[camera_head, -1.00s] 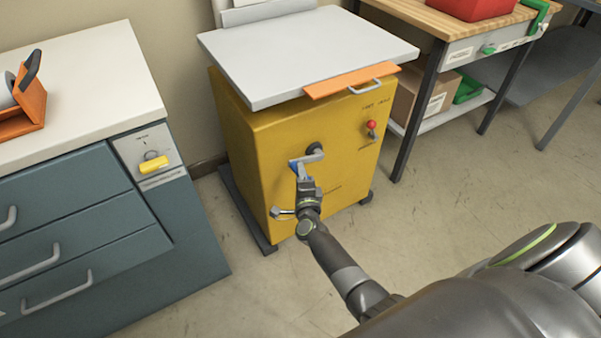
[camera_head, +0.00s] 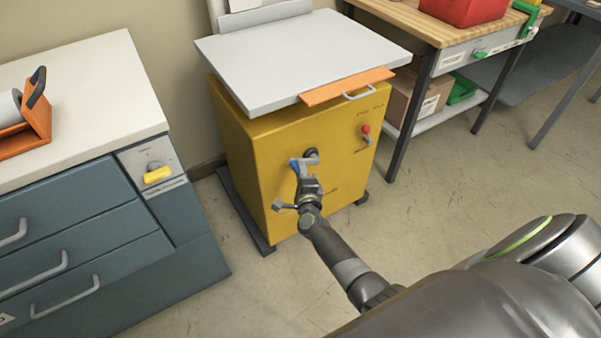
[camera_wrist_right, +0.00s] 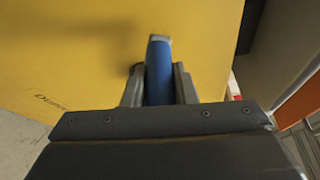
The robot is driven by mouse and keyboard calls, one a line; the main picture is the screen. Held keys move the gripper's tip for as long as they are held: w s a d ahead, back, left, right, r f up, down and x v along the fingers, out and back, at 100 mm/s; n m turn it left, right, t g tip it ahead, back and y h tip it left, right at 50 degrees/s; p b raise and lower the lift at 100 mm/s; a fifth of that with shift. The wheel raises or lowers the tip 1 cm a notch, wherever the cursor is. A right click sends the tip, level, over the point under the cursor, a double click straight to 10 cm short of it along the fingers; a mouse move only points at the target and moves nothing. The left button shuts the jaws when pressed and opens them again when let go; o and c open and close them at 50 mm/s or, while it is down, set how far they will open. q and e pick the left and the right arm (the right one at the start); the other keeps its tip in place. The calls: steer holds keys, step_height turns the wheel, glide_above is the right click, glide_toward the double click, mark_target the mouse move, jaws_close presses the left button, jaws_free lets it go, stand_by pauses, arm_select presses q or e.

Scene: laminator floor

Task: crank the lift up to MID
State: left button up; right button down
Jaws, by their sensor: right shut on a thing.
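The lift is a yellow cabinet (camera_head: 245,165) with a flat grey top (camera_head: 290,62) and an orange front lip (camera_head: 345,87). Its crank (camera_head: 311,156) sits on the front face, a grey arm on a dark hub. My right gripper (camera_head: 301,172) is shut on the crank's blue handle, just left of and below the hub. In the right wrist view the blue handle (camera_wrist_right: 159,75) stands between the two fingers. A red-knobbed lever (camera_head: 366,130) is at the upper right of the front. The small lettering is too blurred to read. My left gripper is not in view.
A teal drawer cabinet (camera_head: 75,230) with a pale top and a yellow switch (camera_head: 157,174) stands at the left. A wooden-topped bench (camera_head: 420,22) with a red bin (camera_head: 465,8) stands at the right. The floor (camera_head: 450,200) between is clear.

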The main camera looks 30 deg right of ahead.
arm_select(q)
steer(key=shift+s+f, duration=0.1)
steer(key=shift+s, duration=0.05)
arm_select(e)
steer(key=shift+w+r, duration=0.1)
steer(key=shift+r, duration=0.1)
steer(key=c, duration=1.2)
jaws_free()
steer(key=shift+f, duration=0.1)
steer(key=shift+o, duration=0.2)
steer(key=shift+s+a, duration=0.15)
steer(key=shift+s, duration=0.4)
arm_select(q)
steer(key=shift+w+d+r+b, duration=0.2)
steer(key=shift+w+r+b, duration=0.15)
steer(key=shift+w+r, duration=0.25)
arm_select(e)
steer(key=v, duration=1.6)
steer(key=shift+s, duration=0.2)
